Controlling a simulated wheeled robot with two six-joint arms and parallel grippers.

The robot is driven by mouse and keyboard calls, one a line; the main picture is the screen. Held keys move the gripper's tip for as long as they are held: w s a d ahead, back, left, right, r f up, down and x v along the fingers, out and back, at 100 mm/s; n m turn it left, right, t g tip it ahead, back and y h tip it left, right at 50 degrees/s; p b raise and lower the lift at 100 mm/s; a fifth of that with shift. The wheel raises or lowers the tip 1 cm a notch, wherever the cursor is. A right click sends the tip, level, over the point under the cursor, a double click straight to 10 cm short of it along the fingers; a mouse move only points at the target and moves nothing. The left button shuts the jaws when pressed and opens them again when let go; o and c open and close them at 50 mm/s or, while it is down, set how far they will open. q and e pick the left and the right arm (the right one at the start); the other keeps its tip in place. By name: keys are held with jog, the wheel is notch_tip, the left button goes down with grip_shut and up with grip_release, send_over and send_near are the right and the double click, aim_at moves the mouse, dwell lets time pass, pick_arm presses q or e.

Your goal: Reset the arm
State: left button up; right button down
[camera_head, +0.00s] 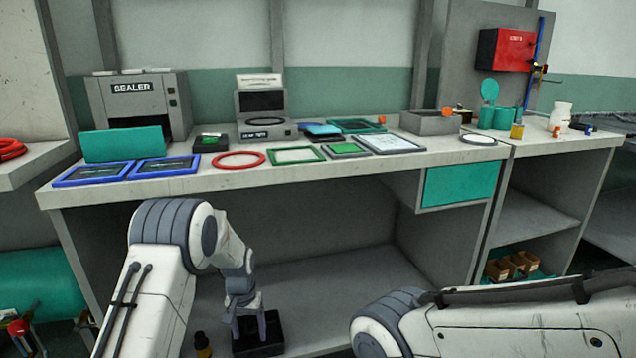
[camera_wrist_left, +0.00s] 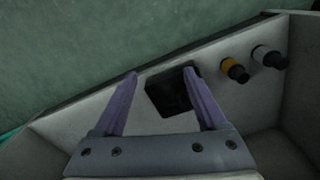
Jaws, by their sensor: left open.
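My left gripper (camera_head: 256,328) is open and points down in front of the bench, low by the lower shelf. In the left wrist view, the left gripper (camera_wrist_left: 161,74) has its two purple-grey fingers spread apart. A black open box (camera_head: 258,338) sits at the fingertips in the head view; it also shows between and beyond the fingers in the left wrist view (camera_wrist_left: 170,92). I cannot tell whether the fingers touch it. Nothing is seen held. My right arm crosses the lower right of the head view, and its gripper is out of view.
The bench top (camera_head: 350,176) above holds a sealer (camera_head: 140,100), blue frames (camera_head: 95,174), a red ring (camera_head: 239,160) and a grey tray (camera_head: 430,122). Small bottles (camera_wrist_left: 235,70) stand beside the black box. The lower shelf (camera_head: 345,290) has free room to the right.

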pick_arm(q)
jog(key=s+d+r+m+p, duration=0.1)
jog(key=s+d+r+m, duration=0.1)
jog(key=s+d+r, duration=0.6)
jog(key=s+d+r+m+p, duration=0.15)
jog(key=s+d+r, duration=0.3)
jog(key=r, duration=0.55)
jog(key=s+r+m+p, duration=0.2)
jog(key=s+r, duration=0.2)
jog(key=s, duration=0.7)
jog(key=s+r+m+p, duration=0.1)
jog(key=s+r, duration=0.3)
jog(key=s, duration=0.8)
notch_tip(320, 180, up, 38)
jog(key=p, duration=3.8)
jog(key=shift+w+d+f+h, duration=0.15)
jog(key=shift+w+d+h, duration=0.1)
jog(key=shift+h, duration=0.15)
